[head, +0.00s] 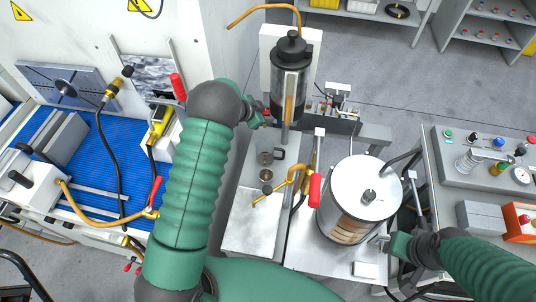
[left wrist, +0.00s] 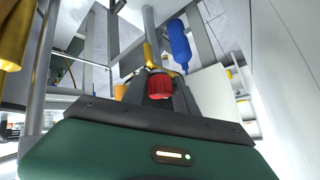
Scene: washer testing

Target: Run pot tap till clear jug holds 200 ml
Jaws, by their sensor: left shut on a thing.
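A dark and silver pot (head: 290,72) with a black lid knob stands upright at the back centre. My left gripper (head: 262,114) is at its lower left side. In the left wrist view the left gripper (left wrist: 158,92) is shut on a red ribbed knob (left wrist: 159,82), which looks like the pot's tap. Below it on the metal bench, a small dark handle (head: 280,154) stands beside round metal pieces; it may belong to the clear jug. The jug's walls and water level cannot be made out. My right gripper (head: 391,245) is beside the large steel drum; its jaws are unclear.
The large lidded steel drum (head: 365,190) fills the bench's right side. A brass valve with a red lever (head: 314,188) stands left of it. A blue ribbed tray (head: 95,170) with hoses lies at left. A control box (head: 490,160) stands at right.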

